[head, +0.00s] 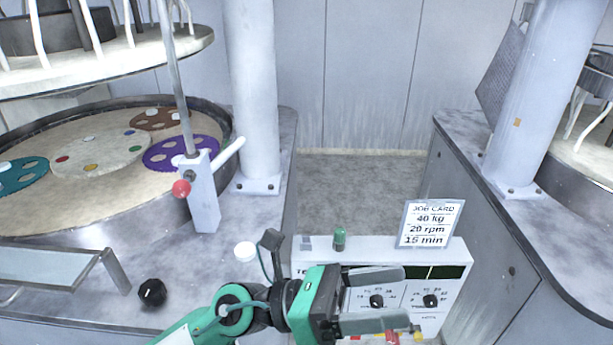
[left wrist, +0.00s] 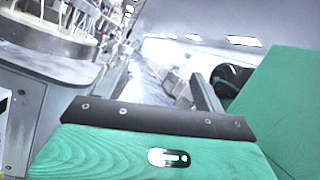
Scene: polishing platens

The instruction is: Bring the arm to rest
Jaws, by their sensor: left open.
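My left arm comes in from the bottom left of the head view, green and black. My left gripper (head: 404,297) is open and empty, its two grey fingers apart and pointing right, in front of the control box (head: 455,255). The fingers hide part of the box's front and dials. In the left wrist view the two fingers of the left gripper (left wrist: 163,82) stand apart with nothing between them. My right gripper is in neither view.
A polishing platen (head: 60,215) with coloured carriers lies at left, beside a lever post (head: 203,200) with a red knob. A job card (head: 430,223) stands on the box. A black knob (head: 152,292) and white cap (head: 245,252) sit on the left bench. Bare floor (head: 360,190) lies between benches.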

